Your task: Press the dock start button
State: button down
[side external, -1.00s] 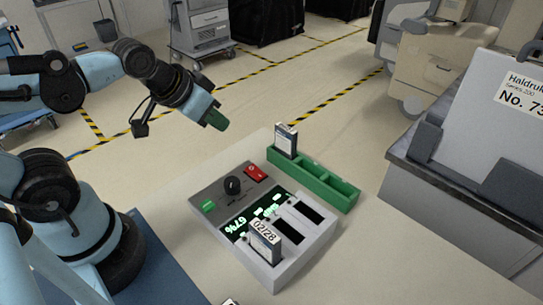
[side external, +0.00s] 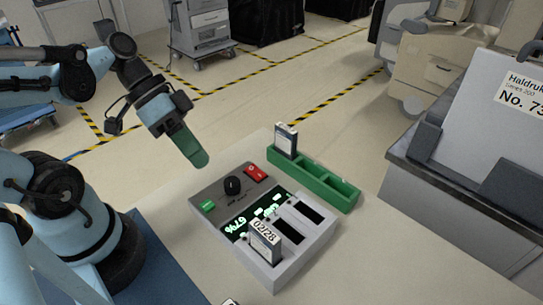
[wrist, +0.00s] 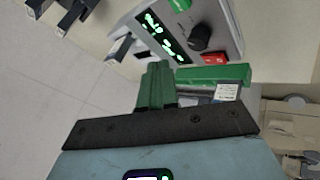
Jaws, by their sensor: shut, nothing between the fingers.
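The grey dock (side external: 318,238) stands on the table with a green button (side external: 208,205) at its left corner, a black knob (side external: 232,185) and a red switch (side external: 255,173). Its display glows green, and a labelled module (side external: 264,243) stands in one slot. My gripper (side external: 203,162) has green fingers, shut and empty, above and behind the dock's knob end, touching nothing. In the wrist view, the closed fingers (wrist: 155,85) show below the dock. The green button (wrist: 180,4) is at the top edge there, the red switch (wrist: 214,59) to the right.
A green tray (side external: 345,196) beside the dock holds one upright module (side external: 286,140) at its far end; its other compartments look empty. A grey cabinet with a panel stands at the right. The table left of the dock is clear.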

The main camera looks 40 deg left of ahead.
aim_at(204, 202)
jog(key=shift+s+d+r+m+h, duration=0.25)
jog(key=shift+r+m+h, duration=0.15)
jog(key=shift+h, duration=0.05)
jog(key=shift+s+d+r+m+h, duration=0.25)
jog(key=shift+r+m+h, duration=0.1)
jog(key=shift+m+h, duration=0.1)
jog(key=shift+f, duration=0.1)
jog(key=shift+f, duration=4.3)
jog(key=shift+f, duration=0.2)
jog(key=shift+f, duration=0.25)
jog(key=shift+r, duration=0.15)
jog(key=shift+r, duration=0.3)
